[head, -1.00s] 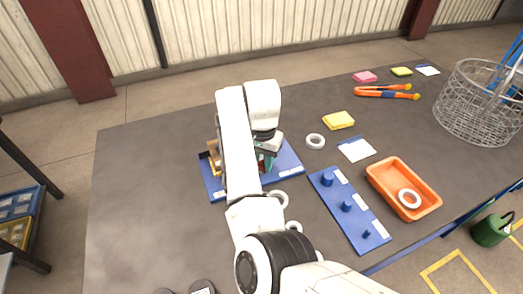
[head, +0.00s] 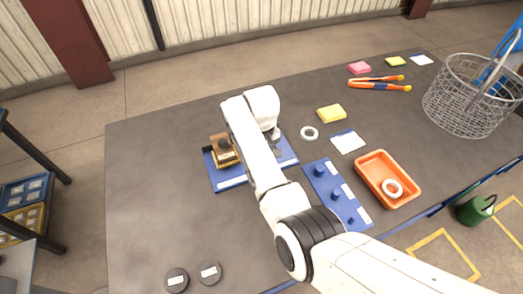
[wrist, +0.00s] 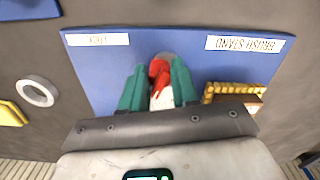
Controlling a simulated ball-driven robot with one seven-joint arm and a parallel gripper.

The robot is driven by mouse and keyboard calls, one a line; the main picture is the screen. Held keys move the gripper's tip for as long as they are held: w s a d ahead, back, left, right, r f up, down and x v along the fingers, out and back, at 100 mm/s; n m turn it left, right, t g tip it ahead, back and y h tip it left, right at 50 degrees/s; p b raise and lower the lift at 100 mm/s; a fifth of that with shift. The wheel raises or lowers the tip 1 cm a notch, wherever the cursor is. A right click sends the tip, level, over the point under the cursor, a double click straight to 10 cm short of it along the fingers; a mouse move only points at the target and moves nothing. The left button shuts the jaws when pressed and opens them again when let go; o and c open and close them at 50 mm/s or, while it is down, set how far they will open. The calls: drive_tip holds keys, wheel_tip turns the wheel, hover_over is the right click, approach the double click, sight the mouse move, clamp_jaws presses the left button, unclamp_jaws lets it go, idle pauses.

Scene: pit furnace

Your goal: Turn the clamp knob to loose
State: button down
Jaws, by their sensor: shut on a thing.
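A red knob (wrist: 159,72) shows in the wrist view between the green fingers of my gripper (wrist: 160,80), above a blue board (wrist: 100,65). My gripper is shut on the red knob, with one finger on each side of it. A pale rounded part shows below and behind the knob. In the head view my arm covers the gripper and the knob, and only the edges of the blue board (head: 233,183) show around it. I cannot read the knob's setting.
A brush stand with a yellow-bristled wooden brush (head: 224,150) sits on the board, close beside my arm.

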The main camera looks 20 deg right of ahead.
drive_tip(key=n, duration=0.1)
drive_tip(key=n+p, duration=0.1)
drive_tip(key=n, duration=0.1)
drive_tip(key=w+r+n, duration=0.1)
drive_tip(key=shift+d+n+p, duration=0.25)
drive_tip(key=shift+n+p, duration=0.1)
drive_tip(key=shift+n, duration=0.05)
drive_tip(key=c, duration=1.8)
unclamp_jaws()
drive_tip(key=shift+f+n, duration=0.1)
drive_tip(key=shift+n, duration=0.8)
drive_tip(key=shift+o, duration=0.2)
drive_tip(key=shift+a, duration=0.1)
drive_tip(key=o, duration=0.7)
drive_tip(key=shift+f, duration=0.1)
drive_tip(key=shift+o, duration=0.8)
drive_tip(key=shift+s+a+f, duration=0.1)
drive_tip(key=shift+s+f, duration=0.05)
wheel_tip(320, 180, up, 11)
drive_tip(key=shift+b, duration=0.35)
